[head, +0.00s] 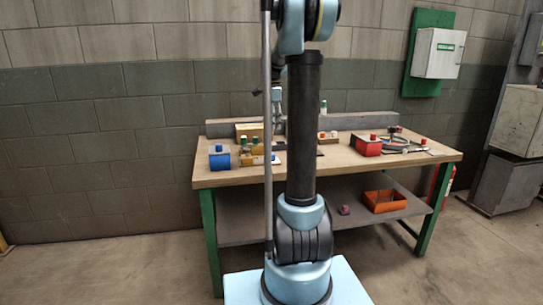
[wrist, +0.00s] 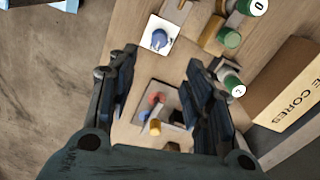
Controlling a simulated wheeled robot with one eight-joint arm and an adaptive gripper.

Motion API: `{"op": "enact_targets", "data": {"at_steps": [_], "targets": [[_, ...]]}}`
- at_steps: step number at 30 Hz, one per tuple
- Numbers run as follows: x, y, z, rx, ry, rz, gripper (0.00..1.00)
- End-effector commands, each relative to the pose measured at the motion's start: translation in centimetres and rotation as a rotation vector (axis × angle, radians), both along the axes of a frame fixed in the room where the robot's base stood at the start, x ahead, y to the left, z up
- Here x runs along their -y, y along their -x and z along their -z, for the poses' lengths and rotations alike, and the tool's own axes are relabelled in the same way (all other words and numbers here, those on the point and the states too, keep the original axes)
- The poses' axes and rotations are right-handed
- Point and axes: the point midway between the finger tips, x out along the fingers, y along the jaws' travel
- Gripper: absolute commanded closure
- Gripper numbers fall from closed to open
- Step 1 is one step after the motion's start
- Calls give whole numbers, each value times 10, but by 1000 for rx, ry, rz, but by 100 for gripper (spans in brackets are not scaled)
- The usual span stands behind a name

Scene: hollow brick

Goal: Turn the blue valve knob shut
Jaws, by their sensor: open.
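In the wrist view, a round blue knob (wrist: 159,38) sits on a small white square plate (wrist: 150,50) on the wooden bench top, ahead of my gripper. My gripper (wrist: 160,75) is open, with its two dark fingers spread wide and nothing between them held. The knob lies beyond the fingertips, roughly centred between them and apart from both. I cannot tell the knob's turn angle.
Below the knob, a plate (wrist: 181,98) carries red, yellow and black parts between the fingers. Green-ended cylinders (wrist: 229,38) and a box marked CORES (wrist: 290,85) lie to the right. In the head view, a red box (head: 367,147) stands on the bench (head: 330,163); an orange bin (head: 384,201) sits below.

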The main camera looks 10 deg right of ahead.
Motion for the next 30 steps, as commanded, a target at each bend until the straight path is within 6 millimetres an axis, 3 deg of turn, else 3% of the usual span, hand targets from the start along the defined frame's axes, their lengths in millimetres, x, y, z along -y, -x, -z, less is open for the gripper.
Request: {"op": "enact_targets", "data": {"at_steps": [21,30], "targets": [[0,0,120,0,0,-1,54],[0,0,146,0,0,-1,54]]}}
